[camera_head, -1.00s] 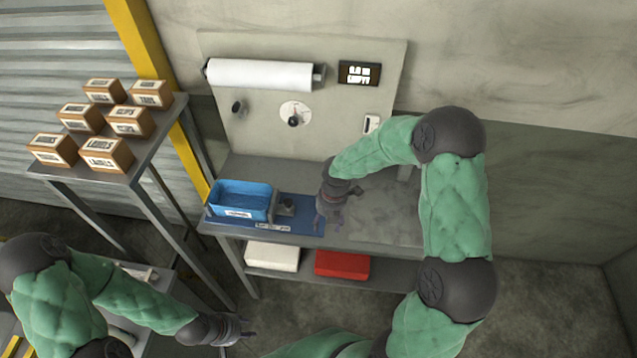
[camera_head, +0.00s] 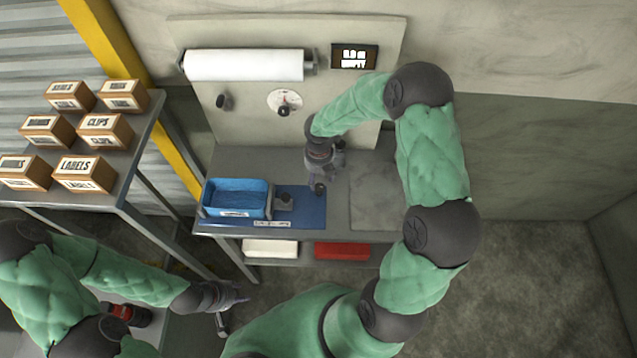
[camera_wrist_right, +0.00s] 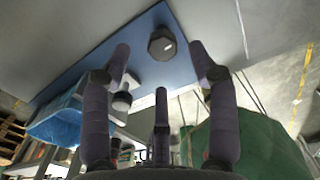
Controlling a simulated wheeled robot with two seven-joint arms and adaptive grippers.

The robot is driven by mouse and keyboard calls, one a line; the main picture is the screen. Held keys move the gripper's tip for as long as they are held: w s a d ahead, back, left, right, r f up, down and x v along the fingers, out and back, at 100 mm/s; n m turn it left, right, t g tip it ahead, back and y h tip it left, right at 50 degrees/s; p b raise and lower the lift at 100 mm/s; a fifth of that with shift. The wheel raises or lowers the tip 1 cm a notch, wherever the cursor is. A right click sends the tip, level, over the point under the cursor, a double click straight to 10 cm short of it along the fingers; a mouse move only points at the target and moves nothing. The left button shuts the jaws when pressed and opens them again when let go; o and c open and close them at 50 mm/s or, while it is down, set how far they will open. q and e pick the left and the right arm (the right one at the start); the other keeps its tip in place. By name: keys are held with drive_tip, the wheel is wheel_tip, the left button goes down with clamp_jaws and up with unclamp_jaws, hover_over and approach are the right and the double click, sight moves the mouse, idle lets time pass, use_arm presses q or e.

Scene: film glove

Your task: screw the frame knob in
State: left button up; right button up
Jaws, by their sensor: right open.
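A dark, many-sided knob (camera_head: 319,188) stands on the right part of the blue mat (camera_head: 308,214). In the right wrist view the knob (camera_wrist_right: 161,43) shows beyond and between my spread fingers, apart from them. My right gripper (camera_head: 328,172) is open and empty over the mat, close to the knob. A small grey fitting with a dark round top (camera_head: 284,201) stands beside the blue bin; I cannot tell whether it is the frame. My left gripper (camera_head: 238,295) is low at left, away from the bench, its fingers too small to read.
A blue bin (camera_head: 236,184) stands on the mat's left. The back panel (camera_head: 240,133) carries a white roll (camera_head: 245,65), a dial (camera_head: 284,101) and a dark knob-like fitting (camera_head: 223,101). A shelf of labelled boxes (camera_head: 84,174) is at left. The bench's right side is bare.

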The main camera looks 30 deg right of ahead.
sight(319, 186)
drive_tip(key=shift+f, duration=2.4)
drive_tip(key=c, duration=1.1)
